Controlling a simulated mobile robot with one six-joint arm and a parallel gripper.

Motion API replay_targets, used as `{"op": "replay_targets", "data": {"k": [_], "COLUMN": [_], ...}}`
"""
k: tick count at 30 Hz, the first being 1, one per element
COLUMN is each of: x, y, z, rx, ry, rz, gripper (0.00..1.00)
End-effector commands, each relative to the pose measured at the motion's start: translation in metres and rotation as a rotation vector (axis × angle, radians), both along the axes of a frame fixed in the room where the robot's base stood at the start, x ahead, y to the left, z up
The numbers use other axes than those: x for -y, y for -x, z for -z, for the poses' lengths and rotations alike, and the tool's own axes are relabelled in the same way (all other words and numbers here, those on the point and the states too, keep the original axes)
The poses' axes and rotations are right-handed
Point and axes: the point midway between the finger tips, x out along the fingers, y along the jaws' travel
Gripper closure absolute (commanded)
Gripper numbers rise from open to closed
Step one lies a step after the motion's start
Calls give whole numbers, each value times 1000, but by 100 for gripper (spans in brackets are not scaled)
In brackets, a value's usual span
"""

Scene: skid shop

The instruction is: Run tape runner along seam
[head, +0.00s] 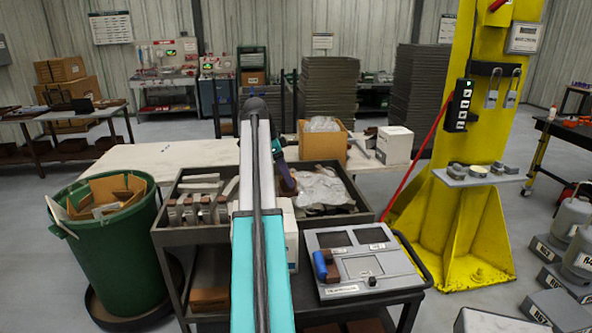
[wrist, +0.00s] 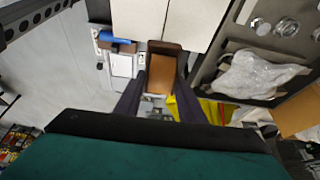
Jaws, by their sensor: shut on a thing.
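My gripper (wrist: 160,76) is shut on a brown block-like thing with a dark top edge, which I take to be the tape runner (wrist: 160,80). In the head view my gripper (head: 281,165) points downward over the cart, and the tape runner (head: 287,183) shows dark brown below it. A white carton (wrist: 167,18) lies just past the tape runner in the wrist view, with a dark seam line between its two flaps. I cannot tell whether they touch. The carton (head: 291,235) is partly hidden by my arm in the head view.
A grey panel (head: 340,287) with a blue and brown tool (head: 322,266) is on the cart's right. The dark tray (head: 365,212) holds a clear bag (head: 325,188). A green bin (head: 115,250) stands left and a yellow column (head: 480,150) right.

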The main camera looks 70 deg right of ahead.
Motion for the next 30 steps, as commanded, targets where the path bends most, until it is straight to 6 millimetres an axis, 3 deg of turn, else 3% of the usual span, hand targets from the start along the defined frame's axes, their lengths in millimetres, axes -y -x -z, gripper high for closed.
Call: {"op": "replay_targets", "data": {"k": [3,6,18,30], "x": [8,10,11,11], "y": [19,25,26,29], "z": [-6,-6,-5,25], "rx": [0,0,0,1], "ry": [0,1,0,1], "rz": [27,35,37,40], "gripper": [82,82,82,82]}}
